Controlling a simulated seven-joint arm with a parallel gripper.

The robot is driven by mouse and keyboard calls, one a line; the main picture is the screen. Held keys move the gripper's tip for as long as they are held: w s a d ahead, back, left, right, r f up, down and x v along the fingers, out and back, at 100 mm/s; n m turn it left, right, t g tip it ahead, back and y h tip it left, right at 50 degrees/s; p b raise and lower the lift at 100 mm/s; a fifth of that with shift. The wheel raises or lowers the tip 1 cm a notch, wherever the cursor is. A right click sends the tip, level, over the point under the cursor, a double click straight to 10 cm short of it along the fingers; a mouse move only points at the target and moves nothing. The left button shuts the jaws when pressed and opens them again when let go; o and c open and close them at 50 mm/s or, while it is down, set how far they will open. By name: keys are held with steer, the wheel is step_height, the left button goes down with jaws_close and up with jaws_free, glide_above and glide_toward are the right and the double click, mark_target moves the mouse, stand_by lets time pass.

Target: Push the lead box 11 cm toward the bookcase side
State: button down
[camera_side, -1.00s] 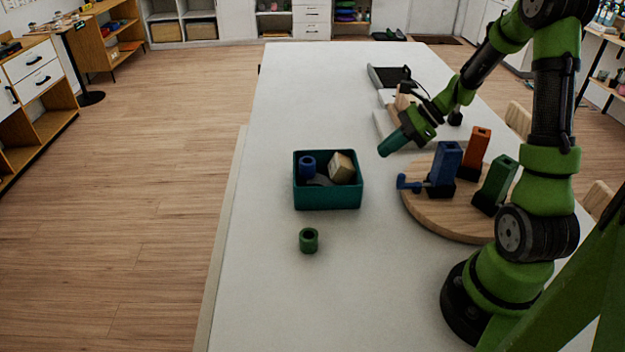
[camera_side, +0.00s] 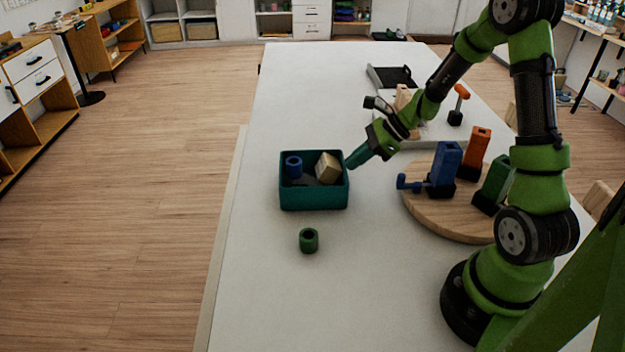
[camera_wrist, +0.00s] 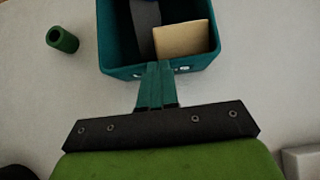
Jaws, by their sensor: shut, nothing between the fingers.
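The teal open-top box (camera_side: 314,196), which I take to be the lead box, sits on the white table. It holds a blue ring-like piece (camera_side: 293,167), a tan block (camera_side: 328,167) and a grey piece. In the wrist view the box (camera_wrist: 117,70) shows light lettering on its near wall, partly covered by my fingers. My gripper (camera_side: 350,164) is shut and empty, tilted down, with its tips at the box's right wall. In the wrist view my fingertips (camera_wrist: 155,66) overlap that wall and seem to touch it.
A green cylinder (camera_side: 309,240) stands in front of the box. A round wooden board (camera_side: 440,222) with blue, orange and green blocks lies to the right. A dark tray (camera_side: 391,77) is farther back. The table left of the box is clear up to its edge. Wooden shelves (camera_side: 40,115) stand beyond, at left.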

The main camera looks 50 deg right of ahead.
mark_target(323, 171)
steer(key=w+a, duration=0.5)
steer(key=a, duration=0.1)
steer(key=shift+w, duration=0.35)
steer(key=shift+d, duration=0.1)
steer(key=v, duration=1)
steer(key=s+a+r+n+h, duration=0.2)
steer(key=s+a+r+n, duration=0.3)
steer(key=s+n, duration=0.3)
steer(key=s+a+r+n+h, duration=0.2)
steer(key=s+a+r+n, duration=0.4)
steer(key=n, duration=0.9)
steer(key=shift+s+a+t, duration=0.4)
steer(key=shift+s+a, duration=0.65)
steer(key=shift+a, duration=0.1)
steer(key=shift+r, duration=0.1)
